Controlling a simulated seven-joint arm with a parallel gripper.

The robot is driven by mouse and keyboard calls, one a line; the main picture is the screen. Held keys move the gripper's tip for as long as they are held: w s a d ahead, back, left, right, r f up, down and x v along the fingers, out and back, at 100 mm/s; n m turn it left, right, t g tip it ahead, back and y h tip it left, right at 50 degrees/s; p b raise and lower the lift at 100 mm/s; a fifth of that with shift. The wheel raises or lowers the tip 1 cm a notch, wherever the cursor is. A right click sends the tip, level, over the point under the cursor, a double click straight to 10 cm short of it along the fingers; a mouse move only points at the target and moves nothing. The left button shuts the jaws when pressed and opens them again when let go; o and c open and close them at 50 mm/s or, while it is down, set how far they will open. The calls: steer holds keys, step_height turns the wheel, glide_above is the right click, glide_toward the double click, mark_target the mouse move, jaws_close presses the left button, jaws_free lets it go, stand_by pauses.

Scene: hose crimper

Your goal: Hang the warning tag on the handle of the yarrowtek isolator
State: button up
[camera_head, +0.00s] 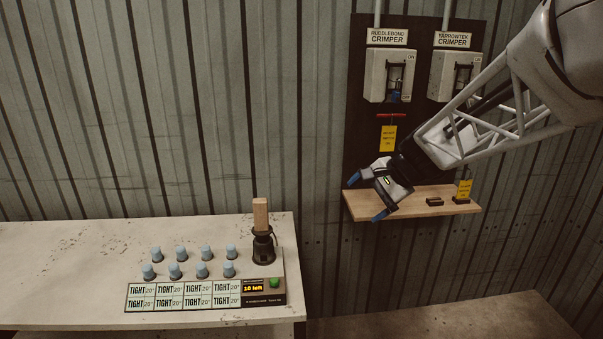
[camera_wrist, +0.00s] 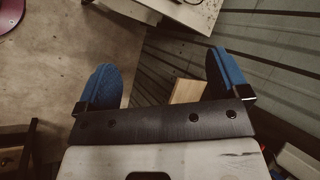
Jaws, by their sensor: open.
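The yarrowtek isolator (camera_head: 449,76) is a pale box on the right of a dark wall board, under a "YARROWTEK CRIMPER" sign. Its dark handle (camera_head: 462,76) is partly hidden by my arm. One yellow tag (camera_head: 464,188) stands upright at the right end of the wooden shelf. Another yellow tag (camera_head: 388,138) hangs below a red bar under the left isolator; I cannot read either tag. My gripper (camera_head: 367,197) is open and empty at the shelf's left end, below and left of the yarrowtek isolator. In the wrist view, its blue fingers (camera_wrist: 163,75) are wide apart.
A small dark block (camera_head: 434,201) lies on the shelf (camera_head: 410,209). A bench (camera_head: 60,260) with several blue-grey cups stands left. The space between bench and shelf is clear.

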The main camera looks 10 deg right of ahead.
mark_target(465, 188)
steer(key=w+d+f+m+t, duration=0.2)
steer(key=w+d+m, duration=0.2)
steer(key=w+d, duration=0.4)
steer(key=w+d+f+m+t+y, duration=0.1)
steer(key=w+d+f+m+t, duration=0.2)
steer(key=w+d, duration=0.5)
steer(key=w+d+f+m+t, duration=0.1)
steer(key=w+d+m+t, duration=0.1)
steer(key=w+d+m, duration=0.6)
steer(key=w+d+f+m+t+h, duration=0.2)
steer(key=d+f, duration=0.3)
steer(key=d, duration=0.6)
steer(key=w+d+f+m+t+h, duration=0.2)
steer(key=w+d+f+m, duration=0.3)
steer(key=d, duration=0.6)
steer(key=w+d+f+m+t+h, duration=0.2)
steer(key=d+f, duration=0.4)
steer(key=d, duration=0.5)
steer(key=shift+w+d+f+m+t+h, duration=0.1)
steer(key=shift+w+f+m+t+h, duration=0.1)
steer(key=shift+w+m+h, duration=0.3)
steer(key=shift+w+d+f+m+t+h, duration=0.1)
steer(key=shift+w+f+m+t+h, duration=0.15)
steer(key=shift+w, duration=0.4)
steer(key=shift+r, duration=0.1)
steer(key=shift+w, duration=1.3)
steer(key=shift+w+a, duration=0.1)
steer(key=shift+w, duration=2.5)
